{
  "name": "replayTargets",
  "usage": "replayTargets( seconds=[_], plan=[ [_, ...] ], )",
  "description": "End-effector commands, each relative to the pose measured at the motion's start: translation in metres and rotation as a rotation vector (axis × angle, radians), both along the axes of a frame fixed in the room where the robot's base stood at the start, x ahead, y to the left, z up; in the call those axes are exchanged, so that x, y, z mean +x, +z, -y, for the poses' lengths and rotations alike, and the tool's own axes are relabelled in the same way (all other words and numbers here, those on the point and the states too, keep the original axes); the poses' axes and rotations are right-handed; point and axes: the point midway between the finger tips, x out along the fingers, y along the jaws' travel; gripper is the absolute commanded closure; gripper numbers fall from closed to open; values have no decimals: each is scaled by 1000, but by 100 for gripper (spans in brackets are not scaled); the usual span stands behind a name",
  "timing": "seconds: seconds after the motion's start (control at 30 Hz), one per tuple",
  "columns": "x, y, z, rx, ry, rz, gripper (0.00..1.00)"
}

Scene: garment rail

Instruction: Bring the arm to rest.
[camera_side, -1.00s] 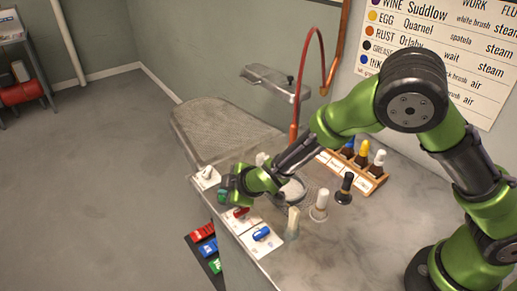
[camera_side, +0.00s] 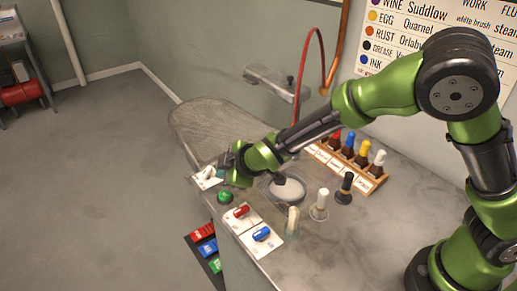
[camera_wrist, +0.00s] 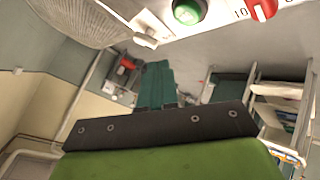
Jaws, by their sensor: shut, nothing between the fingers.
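My green arm reaches across the grey table from the right in the side view. My gripper (camera_side: 222,165) is above the table's front left, close to a small white object on a card (camera_side: 207,175). A green push button (camera_side: 224,197) shows just below it. In the wrist view the teal fingers of my gripper (camera_wrist: 157,72) are together and empty. The green button (camera_wrist: 187,11) shows beyond them there, clear of the fingers. The side view partly hides the fingertips behind the wrist.
A red switch (camera_side: 241,211) and a blue switch (camera_side: 262,233) sit at the table's front edge. A wooden rack of bottles (camera_side: 345,165), a round dish (camera_side: 287,191) and brushes stand to the right. The padded board (camera_side: 215,130) is behind. Open floor lies left.

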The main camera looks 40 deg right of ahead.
Motion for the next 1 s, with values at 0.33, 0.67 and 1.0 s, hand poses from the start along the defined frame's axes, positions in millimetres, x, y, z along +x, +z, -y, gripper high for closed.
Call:
replayTargets(
  seconds=[0.33, 0.67, 1.0],
  plan=[
    [-62, -12, 22, 193, -264, -307, 100],
    [-150, 68, 87, 536, -648, -573, 100],
    [-238, 137, 156, 786, -928, -534, 100]
  ],
)
